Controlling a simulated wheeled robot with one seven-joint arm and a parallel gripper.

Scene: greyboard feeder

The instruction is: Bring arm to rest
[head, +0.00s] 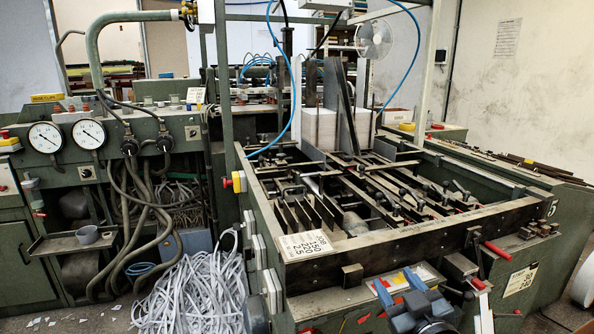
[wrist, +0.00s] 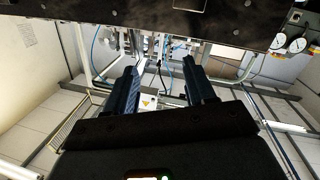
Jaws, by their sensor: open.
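My gripper (head: 396,280) shows at the bottom right of the head view, in front of the near edge of the feeder machine (head: 400,238). Its two blue-grey fingers point away from the camera. In the wrist view, my gripper (wrist: 160,66) has its two dark fingers well apart. No object is held between them. A small pale label with a yellow mark (wrist: 149,102) shows in the gap, beyond the fingers. The rest of my arm is mostly out of the head view.
A stack of pale board (head: 322,128) stands in the feeder. Two gauges (head: 45,137) and hoses are on the green cabinet at left. A heap of paper strips (head: 192,295) lies on the floor. Red-handled levers (head: 497,250) stick out right of my gripper.

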